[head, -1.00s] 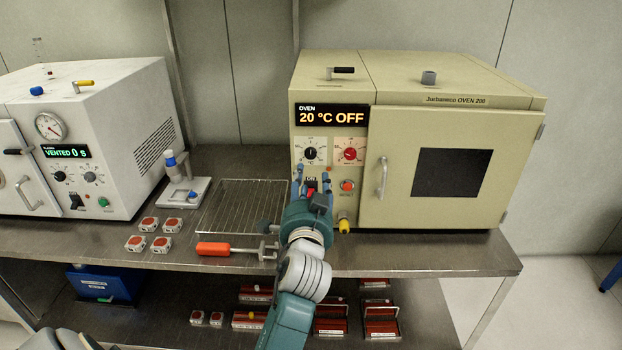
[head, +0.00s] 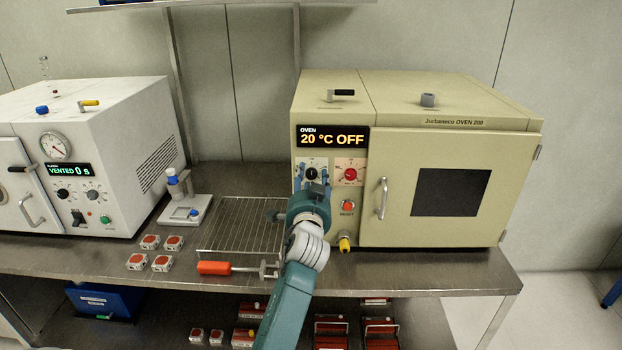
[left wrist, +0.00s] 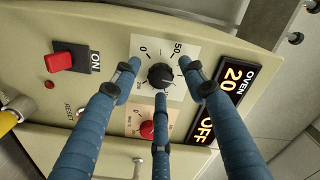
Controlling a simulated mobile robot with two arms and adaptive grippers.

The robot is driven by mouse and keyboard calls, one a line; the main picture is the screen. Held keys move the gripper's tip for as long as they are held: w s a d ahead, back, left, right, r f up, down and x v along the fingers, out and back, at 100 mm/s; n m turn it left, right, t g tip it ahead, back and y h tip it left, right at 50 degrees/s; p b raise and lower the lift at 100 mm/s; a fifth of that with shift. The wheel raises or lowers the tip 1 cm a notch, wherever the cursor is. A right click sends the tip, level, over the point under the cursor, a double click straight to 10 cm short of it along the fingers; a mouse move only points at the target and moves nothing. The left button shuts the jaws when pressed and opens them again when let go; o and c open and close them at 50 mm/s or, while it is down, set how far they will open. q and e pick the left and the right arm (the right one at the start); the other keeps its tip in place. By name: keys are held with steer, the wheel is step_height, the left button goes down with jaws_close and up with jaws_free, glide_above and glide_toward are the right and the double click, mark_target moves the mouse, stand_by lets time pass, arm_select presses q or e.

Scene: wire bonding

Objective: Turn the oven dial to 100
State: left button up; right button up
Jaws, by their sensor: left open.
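The cream oven (head: 520,150) stands on the right of the bench. Its display (head: 333,138) reads 20 °C OFF. The black oven dial (head: 312,173) sits on a white scale plate below the display. In the left wrist view the dial (left wrist: 160,76) shows between my fingertips, with 0 and 50 readable on the scale. My left gripper (head: 312,181) is open in front of the dial, its three fingers spread around it. I cannot tell whether any finger touches the knob. My right gripper is not in view.
A red dial (head: 350,174) is beside the black one, with a red reset button (head: 347,206) below. A red switch (left wrist: 58,62) marked ON is near the fingers. The door handle (head: 382,198) sticks out at right. A wire rack (head: 240,225) and orange-handled tool (head: 214,267) lie on the bench.

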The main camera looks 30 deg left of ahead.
arm_select(q)
jaws_close()
steer(key=shift+n, duration=0.4)
jaws_free()
steer(key=v, duration=0.7)
steer(key=shift+s, duration=0.3)
steer(key=shift+d, duration=0.1)
